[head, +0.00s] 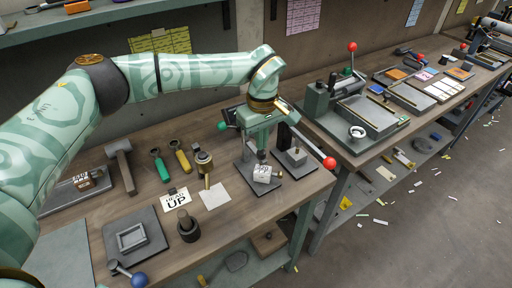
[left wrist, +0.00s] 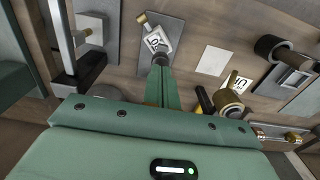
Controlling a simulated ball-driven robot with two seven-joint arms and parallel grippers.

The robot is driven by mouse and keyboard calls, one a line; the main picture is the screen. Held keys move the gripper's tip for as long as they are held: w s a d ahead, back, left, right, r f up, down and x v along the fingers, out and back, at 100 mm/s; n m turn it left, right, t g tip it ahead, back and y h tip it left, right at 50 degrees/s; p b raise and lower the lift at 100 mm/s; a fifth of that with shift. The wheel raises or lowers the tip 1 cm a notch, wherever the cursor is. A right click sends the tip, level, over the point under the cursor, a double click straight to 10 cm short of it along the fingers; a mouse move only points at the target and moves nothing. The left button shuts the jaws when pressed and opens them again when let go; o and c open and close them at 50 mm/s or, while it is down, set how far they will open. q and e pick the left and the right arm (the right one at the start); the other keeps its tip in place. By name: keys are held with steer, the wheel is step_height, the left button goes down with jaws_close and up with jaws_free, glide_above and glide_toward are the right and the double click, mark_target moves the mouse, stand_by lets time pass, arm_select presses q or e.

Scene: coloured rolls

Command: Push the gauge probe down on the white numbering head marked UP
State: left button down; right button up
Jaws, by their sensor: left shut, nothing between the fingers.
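My left gripper (head: 262,155) points down with its fingers shut and nothing in them. Its tips are just over a small white block with dark characters (head: 264,174), on a grey plate (head: 245,172); I cannot tell whether they touch. In the left wrist view the finger (left wrist: 161,68) ends beside the same white block (left wrist: 157,42), which has a brass-tipped stub. The characters on it are not clearly readable. The word UP shows on a white card (head: 176,199) further left. I cannot make out a gauge probe with certainty. My right gripper is not in view.
A lever with a red ball (head: 329,162) and a second grey block (head: 296,156) are close on the right. A brass-topped tool (head: 204,160), a blank paper (head: 215,195) and a dark cylinder (head: 188,228) are to the left. The bench's front edge is near.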

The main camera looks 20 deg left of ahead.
arm_select(q)
step_height(320, 180, up, 6)
steer(key=p, duration=0.4)
steer(key=shift+s, duration=0.1)
